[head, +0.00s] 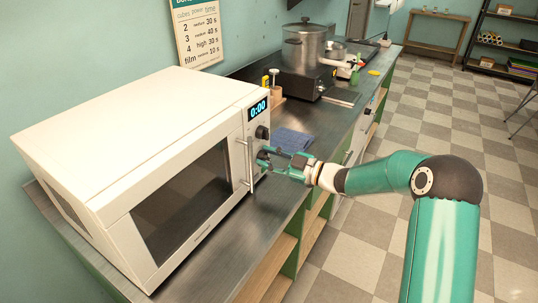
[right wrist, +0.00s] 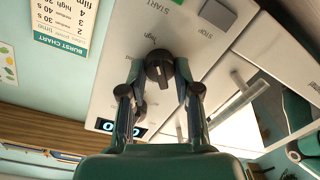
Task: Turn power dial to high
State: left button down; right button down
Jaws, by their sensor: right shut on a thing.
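The white microwave (head: 130,110) stands on the steel counter with its door shut and its display (head: 258,108) at 0:00. A dark upper dial (head: 262,132) sits below the display. My right gripper (head: 265,156) is at the lower dial, which it largely hides in the head view. In the right wrist view, that lower dial (right wrist: 159,68) is black and lies between the fingertips of my right gripper (right wrist: 160,70), which is shut on it. The panel word "high" shows beside this dial. I cannot tell the dial's exact setting. My left gripper is not in view.
The door handle (head: 247,165) stands beside my right gripper. A start button (right wrist: 172,14) and a stop button (right wrist: 217,14) lie near the held dial. A blue cloth (head: 291,141) and a big pot (head: 304,48) are further along the counter. A wall chart (head: 197,35) hangs behind.

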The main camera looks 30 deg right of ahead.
jog(key=shift+d+f, duration=0.1)
jog(key=shift+f, duration=0.15)
jog(key=c, duration=0.8)
grip_release()
jog(key=shift+w, duration=0.1)
jog(key=shift+r, duration=0.1)
jog(key=v, duration=1.2)
